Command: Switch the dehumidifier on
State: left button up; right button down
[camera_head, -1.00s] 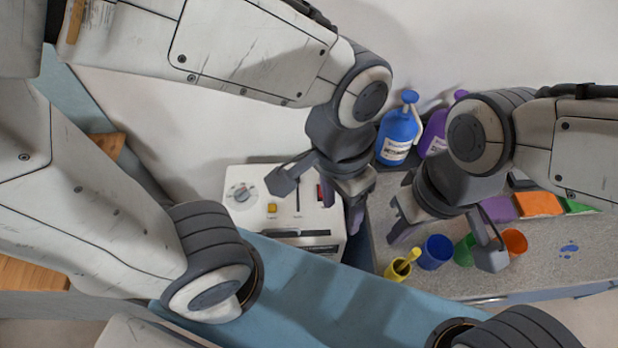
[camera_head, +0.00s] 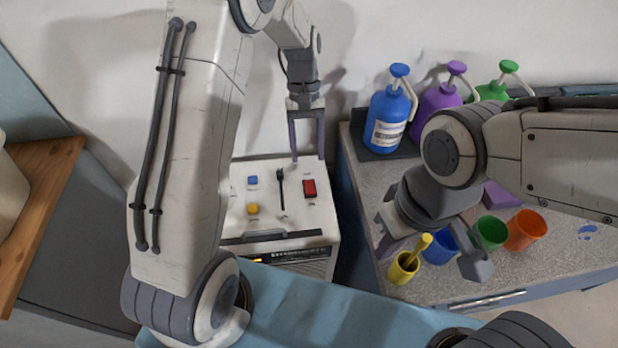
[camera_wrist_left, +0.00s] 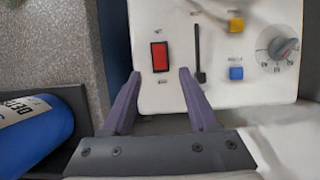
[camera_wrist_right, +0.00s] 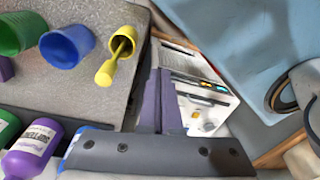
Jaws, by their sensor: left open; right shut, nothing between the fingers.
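The dehumidifier (camera_head: 262,222) is a white box whose top panel carries a red rocker switch (camera_head: 310,188), a black slider (camera_head: 281,190), a blue button (camera_head: 252,180) and a yellow button (camera_head: 252,209). In the left wrist view the red switch (camera_wrist_left: 159,57) lies just past my left fingertips, and a round dial (camera_wrist_left: 278,47) shows at the right. My left gripper (camera_head: 307,158) is open and empty, fingers pointing down over the panel's back edge near the red switch. My right gripper (camera_wrist_right: 162,98) is shut and empty, above the counter.
A grey counter (camera_head: 365,180) stands right of the dehumidifier. Blue (camera_head: 386,118), purple (camera_head: 436,100) and green (camera_head: 492,90) pump bottles stand at its back. Yellow (camera_head: 402,268), blue (camera_head: 440,245), green (camera_head: 490,232) and orange (camera_head: 525,229) cups stand nearer the front.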

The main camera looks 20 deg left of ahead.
aim_at(310, 187)
pick_arm(q)
jog(key=x, duration=0.7)
jog(key=shift+s+f, duration=0.15)
jog(key=shift+f, duration=0.15)
